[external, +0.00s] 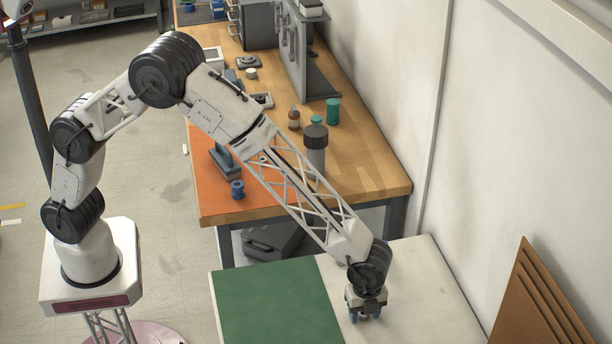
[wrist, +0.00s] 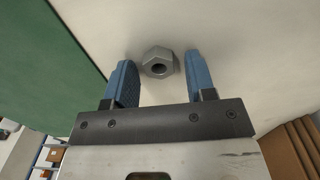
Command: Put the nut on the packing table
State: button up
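My gripper (wrist: 159,68) is open, with one blue finger on each side of the nut. Gaps show between the nut and both fingers. In the external view my gripper (external: 365,318) points down low over the pale table (external: 410,285), which has a green area (external: 265,302) on its left. The nut is hidden there behind my gripper. A wooden-topped table (external: 375,178) stands behind. No label shows which one is the packing table.
The wooden table holds a grey cylinder with a dark cap (external: 315,150), a blue spool (external: 237,189), small bottles and a grey rack (external: 300,55). Brown cardboard sheets (external: 540,305) lean at the right. The pale table around my gripper looks clear.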

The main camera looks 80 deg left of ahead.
jog(key=shift+r, duration=0.15)
notch_tip(320, 180, up, 12)
dwell(1.0)
jog(key=shift+a, duration=0.1)
dwell(0.4)
jog(key=s+a+r+n, duration=0.3)
jog(key=s+a+r, duration=0.25)
jog(key=a, duration=0.35)
jog(key=s+a+r+n+t, duration=0.1)
jog(key=s+a+r+n, duration=0.2)
jog(key=s+a+r, duration=0.5)
jog(key=s+a+r+n, duration=0.3)
jog(key=a+r, duration=0.2)
jog(key=a, duration=0.6)
jog(key=s+a+n, duration=0.3)
jog(key=s+a, duration=0.2)
jog(key=s, duration=0.4)
jog(key=s+a+n+t, duration=0.1)
jog(key=s+a+n, duration=0.2)
jog(key=s+a, duration=0.3)
jog(key=s+a+n, duration=0.2)
jog(key=s+a, duration=0.4)
jog(key=s, duration=0.6)
jog(key=shift+s+r+n+t, duration=0.2)
jog(key=shift+s+n+t, duration=0.1)
jog(key=shift+s+n, duration=0.1)
